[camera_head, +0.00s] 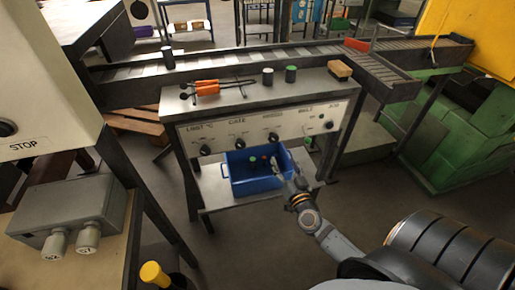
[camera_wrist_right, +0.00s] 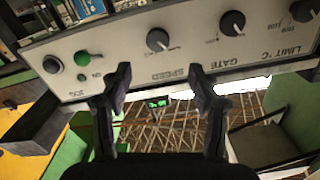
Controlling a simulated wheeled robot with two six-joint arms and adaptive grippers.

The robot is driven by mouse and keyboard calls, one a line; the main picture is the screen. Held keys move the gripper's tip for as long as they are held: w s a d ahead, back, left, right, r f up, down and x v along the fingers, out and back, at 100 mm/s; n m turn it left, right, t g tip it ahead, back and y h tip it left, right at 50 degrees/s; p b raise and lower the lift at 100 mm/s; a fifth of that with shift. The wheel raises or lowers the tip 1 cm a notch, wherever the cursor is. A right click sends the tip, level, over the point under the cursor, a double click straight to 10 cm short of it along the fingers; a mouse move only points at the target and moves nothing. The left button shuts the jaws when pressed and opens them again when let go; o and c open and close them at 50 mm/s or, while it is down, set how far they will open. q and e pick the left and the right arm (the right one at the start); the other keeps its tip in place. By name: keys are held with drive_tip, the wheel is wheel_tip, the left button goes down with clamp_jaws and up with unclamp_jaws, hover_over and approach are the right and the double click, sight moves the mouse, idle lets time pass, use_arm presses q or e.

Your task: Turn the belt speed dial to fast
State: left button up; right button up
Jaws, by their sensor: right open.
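The control panel (camera_head: 262,128) is the pale front of a workbench, with several black dials in a row. The speed dial (camera_wrist_right: 158,40) is a round black knob above the word SPEED, which reads upside down in the right wrist view; it also shows in the head view (camera_head: 273,138). Its exact setting is too small to read. My right gripper (camera_wrist_right: 159,84) is open and empty, its fingers apart, with the dial beyond and roughly between them. In the head view my right gripper (camera_head: 283,167) is in front of the bench, below the dial. My left gripper is out of view.
The gate dial (camera_wrist_right: 232,22) and a green button (camera_wrist_right: 82,60) flank the speed dial. A blue bin (camera_head: 250,185) with small coloured items sits under the panel. A conveyor (camera_head: 235,62) runs behind.

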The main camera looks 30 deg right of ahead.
sight(274, 140)
use_arm(q)
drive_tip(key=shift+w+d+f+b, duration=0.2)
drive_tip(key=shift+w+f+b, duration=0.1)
drive_tip(key=shift+b, duration=0.05)
use_arm(e)
drive_tip(key=x, duration=1)
drive_tip(key=shift+w+d, duration=0.15)
drive_tip(key=shift+w, duration=0.1)
drive_tip(key=c, duration=1.2)
